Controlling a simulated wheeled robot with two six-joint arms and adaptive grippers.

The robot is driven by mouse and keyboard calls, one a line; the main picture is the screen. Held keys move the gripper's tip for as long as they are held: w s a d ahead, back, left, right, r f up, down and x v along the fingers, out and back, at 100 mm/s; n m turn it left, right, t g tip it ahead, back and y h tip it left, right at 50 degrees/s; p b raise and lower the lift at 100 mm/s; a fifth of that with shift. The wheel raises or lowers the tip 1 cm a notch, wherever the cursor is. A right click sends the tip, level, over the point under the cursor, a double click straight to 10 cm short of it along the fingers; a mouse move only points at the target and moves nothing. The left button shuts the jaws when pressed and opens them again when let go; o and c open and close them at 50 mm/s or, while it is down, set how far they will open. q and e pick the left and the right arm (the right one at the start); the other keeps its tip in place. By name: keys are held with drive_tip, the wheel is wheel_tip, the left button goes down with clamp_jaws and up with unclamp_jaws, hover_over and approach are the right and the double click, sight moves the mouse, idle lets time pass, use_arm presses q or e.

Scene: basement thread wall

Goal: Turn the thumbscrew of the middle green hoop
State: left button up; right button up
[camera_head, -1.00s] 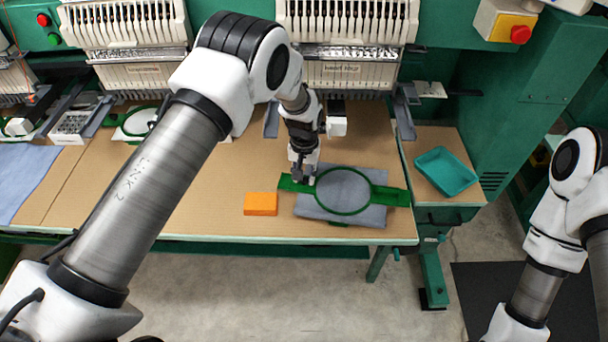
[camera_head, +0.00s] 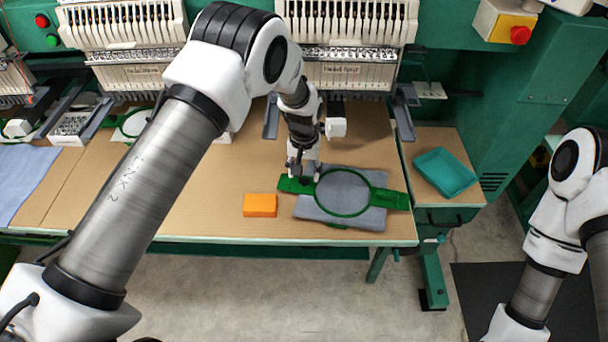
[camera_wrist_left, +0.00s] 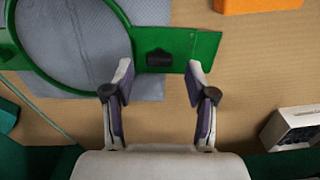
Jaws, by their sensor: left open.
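The green hoop (camera_head: 395,199) lies flat over a grey cloth (camera_head: 340,222) near the table's front edge. In the left wrist view its green end tab (camera_wrist_left: 180,48) carries a small black part (camera_wrist_left: 159,58), perhaps the thumbscrew; its exact shape is unclear. My left gripper (camera_head: 303,177) points down over the hoop's left tab. In the left wrist view my left gripper (camera_wrist_left: 159,82) is open and empty, its fingertips on either side of the black part and slightly short of it in the picture. Contact cannot be told. My right gripper is out of view.
An orange block (camera_head: 260,205) lies left of the hoop. A teal tray (camera_head: 445,173) stands on the side table at right. Embroidery machine heads (camera_head: 347,75) line the back. Another green hoop (camera_head: 137,122) lies further left. The brown table left of the block is clear.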

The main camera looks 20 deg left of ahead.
sight(304, 178)
use_arm(q)
wheel_tip(304, 178, up, 10)
idle(0.6)
